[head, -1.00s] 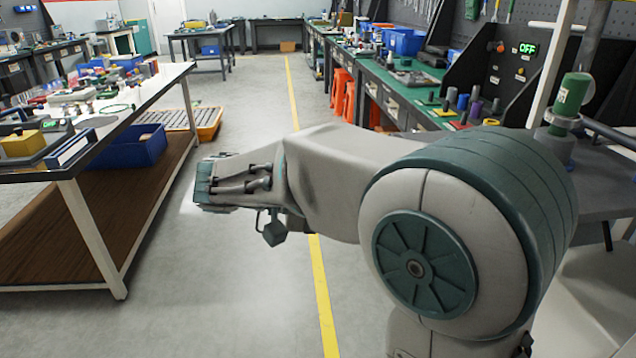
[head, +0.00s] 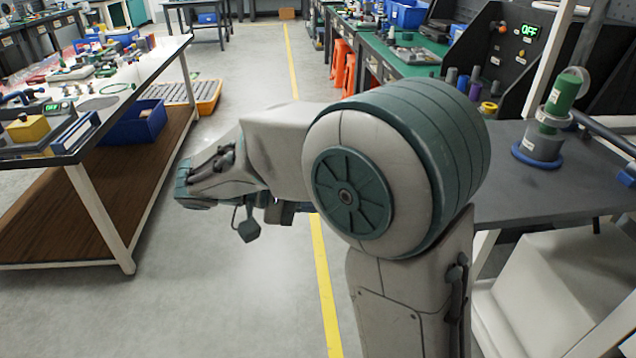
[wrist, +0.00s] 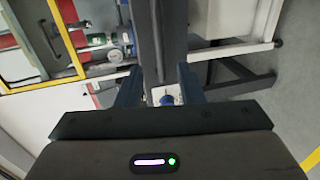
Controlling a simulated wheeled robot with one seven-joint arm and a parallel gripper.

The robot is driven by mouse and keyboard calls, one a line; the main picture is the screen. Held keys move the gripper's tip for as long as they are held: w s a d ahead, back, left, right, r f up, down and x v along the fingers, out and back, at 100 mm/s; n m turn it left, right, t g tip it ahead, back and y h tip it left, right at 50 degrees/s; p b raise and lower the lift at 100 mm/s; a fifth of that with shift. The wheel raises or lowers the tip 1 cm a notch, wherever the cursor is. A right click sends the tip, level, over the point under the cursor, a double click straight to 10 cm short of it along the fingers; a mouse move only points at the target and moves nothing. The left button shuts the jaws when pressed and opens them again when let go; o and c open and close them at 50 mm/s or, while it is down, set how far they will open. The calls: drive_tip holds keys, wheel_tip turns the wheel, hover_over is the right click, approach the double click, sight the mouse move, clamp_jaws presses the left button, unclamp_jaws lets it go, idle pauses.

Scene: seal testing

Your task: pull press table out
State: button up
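The press table (head: 500,200) is at the right of the head view, with a dark grey top on light legs. A green cylinder (head: 560,98) stands on it in a grey and blue round base (head: 540,150). My gripper (wrist: 160,84) shows in the wrist view with its two dark blue fingers apart. A small white piece with a blue knob (wrist: 166,98) shows between the fingers; I see no grip on it. A long dark grey bar (wrist: 147,35) runs up beyond the fingers. In the head view my fingertips are mostly hidden behind my arm.
A workbench with a wooden lower shelf (head: 100,215) and a blue bin (head: 137,125) stands at the left. Orange stools (head: 347,72) stand farther back. The floor with the yellow line (head: 322,270) is clear.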

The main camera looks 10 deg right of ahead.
drive_tip(key=shift+p+v, duration=0.7)
drive_tip(key=shift+v, duration=0.45)
